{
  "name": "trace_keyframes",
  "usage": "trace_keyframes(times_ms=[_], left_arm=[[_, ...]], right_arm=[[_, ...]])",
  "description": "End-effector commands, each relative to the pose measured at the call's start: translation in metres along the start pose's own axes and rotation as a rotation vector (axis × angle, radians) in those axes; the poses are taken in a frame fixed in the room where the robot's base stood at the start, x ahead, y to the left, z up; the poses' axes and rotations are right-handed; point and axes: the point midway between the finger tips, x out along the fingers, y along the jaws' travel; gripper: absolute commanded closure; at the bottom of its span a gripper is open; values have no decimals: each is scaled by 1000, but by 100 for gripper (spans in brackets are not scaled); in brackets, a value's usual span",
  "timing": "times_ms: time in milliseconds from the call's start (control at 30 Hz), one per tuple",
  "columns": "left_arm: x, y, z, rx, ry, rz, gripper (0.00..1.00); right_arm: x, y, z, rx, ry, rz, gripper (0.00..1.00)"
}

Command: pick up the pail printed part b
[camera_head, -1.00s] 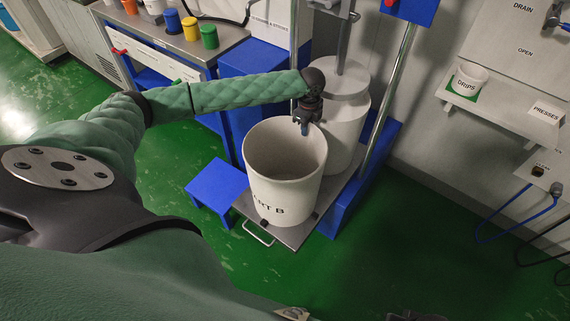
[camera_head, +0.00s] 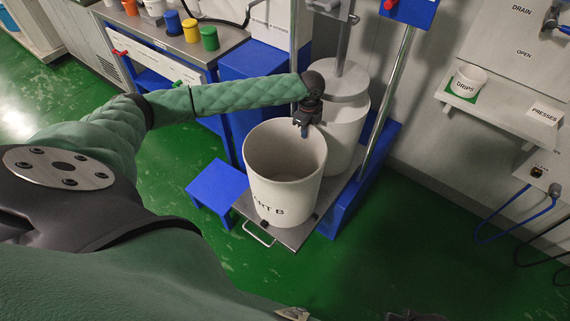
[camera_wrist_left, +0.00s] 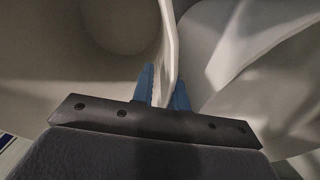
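The pail printed PART B (camera_head: 285,190) is a large white open bucket, upright on a metal plate (camera_head: 297,234). The first letter of its print is partly unclear. My left gripper (camera_head: 304,131) points down at the far rim of the pail. In the left wrist view the blue fingers (camera_wrist_left: 162,92) stand on both sides of the thin pail wall (camera_wrist_left: 166,50) and appear closed on it. At the bottom edge of the head view a dark piece shows that may be my right gripper; its fingers cannot be made out.
A white drum (camera_head: 345,125) stands close behind the pail, between metal posts. A blue step (camera_head: 218,186) is to the left. A bench (camera_head: 190,45) with coloured cups is at the upper left. A shelf (camera_head: 500,110) with a DRIPS cup is on the right wall. Green floor is open in front.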

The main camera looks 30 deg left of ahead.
Motion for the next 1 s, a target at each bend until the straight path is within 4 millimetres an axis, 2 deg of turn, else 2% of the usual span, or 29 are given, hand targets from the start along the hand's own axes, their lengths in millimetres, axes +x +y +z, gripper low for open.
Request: trace_keyframes(times_ms=[300,333,400,1000], left_arm=[[1,0,0,0,0,0,85],[1,0,0,0,0,0,87],[1,0,0,0,0,0,100],[1,0,0,0,-1,-1,100]], right_arm=[[-1,-2,0,3,-2,-3,84],[-1,-2,1,4,-2,-4,84],[0,-2,1,4,-2,-4,84],[0,0,1,2,-2,-1,84]])
